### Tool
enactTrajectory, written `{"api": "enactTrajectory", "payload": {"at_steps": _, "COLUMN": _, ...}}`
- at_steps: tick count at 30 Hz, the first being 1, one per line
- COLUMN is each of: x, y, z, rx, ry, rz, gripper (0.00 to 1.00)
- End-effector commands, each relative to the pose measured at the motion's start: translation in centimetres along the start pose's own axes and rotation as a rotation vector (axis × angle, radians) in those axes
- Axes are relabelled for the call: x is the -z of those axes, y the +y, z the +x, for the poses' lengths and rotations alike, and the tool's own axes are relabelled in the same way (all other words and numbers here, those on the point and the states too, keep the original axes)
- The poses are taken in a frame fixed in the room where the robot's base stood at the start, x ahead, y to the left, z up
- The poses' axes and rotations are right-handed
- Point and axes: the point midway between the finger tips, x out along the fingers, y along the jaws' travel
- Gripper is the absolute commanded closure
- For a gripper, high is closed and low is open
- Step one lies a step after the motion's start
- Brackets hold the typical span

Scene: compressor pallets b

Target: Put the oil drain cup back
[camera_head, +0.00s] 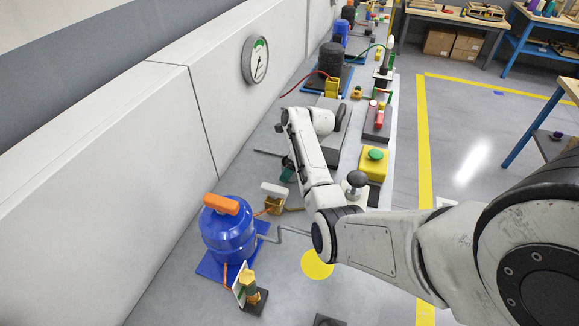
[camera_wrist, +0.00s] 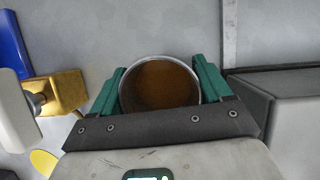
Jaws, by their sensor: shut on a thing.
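The oil drain cup (camera_wrist: 160,84) is a round cup with a pale metal rim and a brown inside, seen from above in the wrist view. My gripper (camera_wrist: 160,80) has its two teal fingers on either side of the cup and is shut on it. I cannot tell whether the brown is liquid. In the head view a small teal part of my gripper (camera_head: 288,170) shows left of my forearm, close to the bench and the wall. The cup cannot be made out there. The gap between cup and bench is unclear.
A blue tank (camera_head: 228,235) with an orange top stands at the near left. A brass block (camera_head: 272,206) with a white handle (camera_head: 273,190) is between it and my gripper; the block (camera_wrist: 58,92) shows left in the wrist view. A grey box (camera_wrist: 295,105) is at right.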

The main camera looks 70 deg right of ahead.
Motion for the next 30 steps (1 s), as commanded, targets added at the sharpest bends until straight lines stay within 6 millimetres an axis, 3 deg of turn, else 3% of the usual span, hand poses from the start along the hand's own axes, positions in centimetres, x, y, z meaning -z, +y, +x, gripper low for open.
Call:
{"api": "enactTrajectory", "payload": {"at_steps": 5, "x": 0.1, "y": 0.0, "z": 0.3, "rx": 0.000, "ry": 0.000, "rz": 0.000, "gripper": 0.60}}
{"api": "enactTrajectory", "payload": {"at_steps": 6, "x": 0.1, "y": 0.0, "z": 0.2, "rx": 0.000, "ry": 0.000, "rz": 0.000, "gripper": 0.18}}
{"api": "enactTrajectory", "payload": {"at_steps": 12, "x": 0.1, "y": 0.0, "z": 0.2, "rx": 0.000, "ry": 0.000, "rz": 0.000, "gripper": 0.00}}
{"api": "enactTrajectory", "payload": {"at_steps": 23, "x": -0.1, "y": -0.1, "z": -0.6, "rx": 0.003, "ry": -0.002, "rz": 0.000, "gripper": 0.00}}
{"api": "enactTrajectory", "payload": {"at_steps": 30, "x": -0.1, "y": -0.1, "z": -4.9, "rx": 0.005, "ry": -0.003, "rz": -0.001, "gripper": 0.00}}
